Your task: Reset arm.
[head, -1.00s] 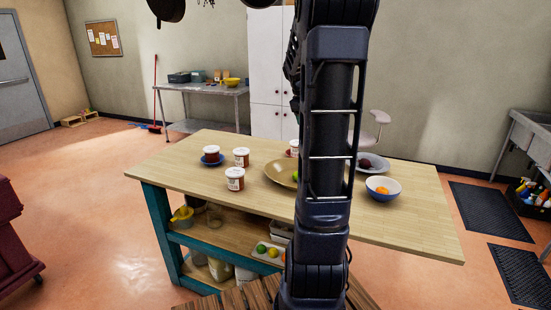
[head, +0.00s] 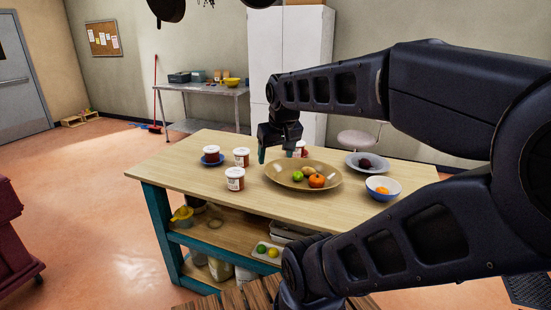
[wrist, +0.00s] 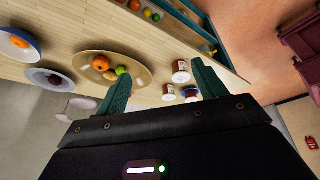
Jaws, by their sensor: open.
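My arm is bent, with its elbow at the right of the head view. My gripper (head: 281,152) hangs over the far side of the table, behind the wooden bowl. In the wrist view its two green fingers (wrist: 160,90) stand wide apart with nothing between them but the view of the table. The wooden table (head: 205,190) lies below. It carries a wide bowl (head: 278,180) with a green fruit, an orange fruit and others. The fingertips are partly hidden in the head view.
Several white-lidded jars (head: 235,179) stand on the left of the table, one on a blue saucer. A grey plate (head: 355,160) with a dark item and a blue-white bowl (head: 392,182) with an orange item are on the right. A stool (head: 357,139) stands behind. Pans hang above.

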